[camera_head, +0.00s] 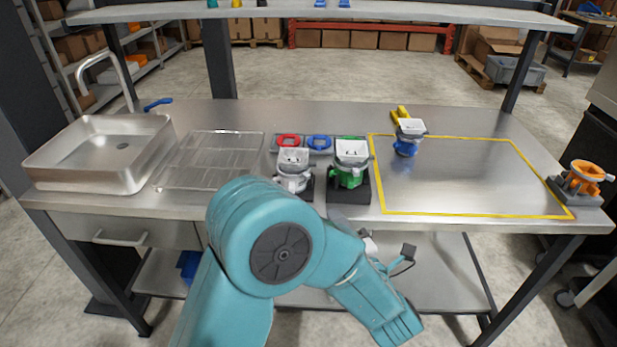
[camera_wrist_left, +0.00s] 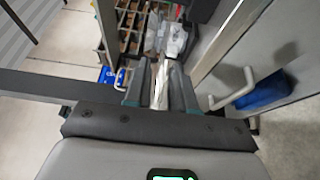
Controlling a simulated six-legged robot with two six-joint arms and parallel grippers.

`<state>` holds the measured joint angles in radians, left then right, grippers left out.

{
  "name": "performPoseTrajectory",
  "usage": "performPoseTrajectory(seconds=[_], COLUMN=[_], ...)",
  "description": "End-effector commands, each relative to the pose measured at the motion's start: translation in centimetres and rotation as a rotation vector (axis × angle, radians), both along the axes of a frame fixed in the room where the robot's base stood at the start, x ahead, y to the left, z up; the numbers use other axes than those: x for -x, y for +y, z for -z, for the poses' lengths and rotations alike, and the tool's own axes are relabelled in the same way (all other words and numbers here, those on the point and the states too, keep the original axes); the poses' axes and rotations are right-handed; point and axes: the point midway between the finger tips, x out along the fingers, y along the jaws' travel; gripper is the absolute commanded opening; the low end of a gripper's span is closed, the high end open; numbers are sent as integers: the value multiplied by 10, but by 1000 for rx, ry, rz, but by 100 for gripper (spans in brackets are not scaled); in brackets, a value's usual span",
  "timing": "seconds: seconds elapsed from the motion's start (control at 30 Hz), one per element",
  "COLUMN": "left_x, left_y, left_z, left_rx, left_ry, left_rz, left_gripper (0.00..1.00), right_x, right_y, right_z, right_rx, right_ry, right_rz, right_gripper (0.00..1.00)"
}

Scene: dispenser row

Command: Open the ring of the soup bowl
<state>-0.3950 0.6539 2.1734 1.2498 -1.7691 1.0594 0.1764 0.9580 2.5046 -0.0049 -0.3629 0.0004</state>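I cannot tell which vessel is the soup bowl. A grey-white holder with a square white top (camera_head: 292,168) stands at the bench's front edge. A green holder with a white top (camera_head: 350,163) stands right beside it on a dark base. A blue-based holder with a white top (camera_head: 408,136) stands at the back left of the yellow outline. My left arm crosses the front, its gripper mostly hidden in the head view. The left gripper (camera_wrist_left: 161,84) shows in the left wrist view, its fingers close around a pale strip. My right gripper is not in view.
A red ring (camera_head: 288,141) and a blue ring (camera_head: 319,143) lie behind the holders. An orange device (camera_head: 583,177) sits at the right end. The yellow-outlined area (camera_head: 473,213) is mostly clear.

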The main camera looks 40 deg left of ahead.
Motion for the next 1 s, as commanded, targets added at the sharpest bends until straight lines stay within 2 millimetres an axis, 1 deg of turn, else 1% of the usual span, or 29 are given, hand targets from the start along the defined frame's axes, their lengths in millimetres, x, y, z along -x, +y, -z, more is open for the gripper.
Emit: performPoseTrajectory(seconds=[0.03, 0.3, 0.5, 0.7, 1.0], left_x=[-4, -39, -62, -77, -81], left_y=[11, 70, 105, 123, 124], left_z=[-2, -2, -1, 0, 1], left_rx=[0, 0, -1, -1, -2], left_ry=[2, 6, 5, 5, 6], left_rz=[-9, -17, -16, -11, -5], left_gripper=[24, 24, 24, 24, 24], right_x=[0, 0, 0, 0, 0], right_y=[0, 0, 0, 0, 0], right_z=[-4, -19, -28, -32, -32], right_rx=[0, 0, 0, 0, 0], right_ry=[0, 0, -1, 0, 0], right_rz=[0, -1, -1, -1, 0], right_gripper=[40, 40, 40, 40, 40])
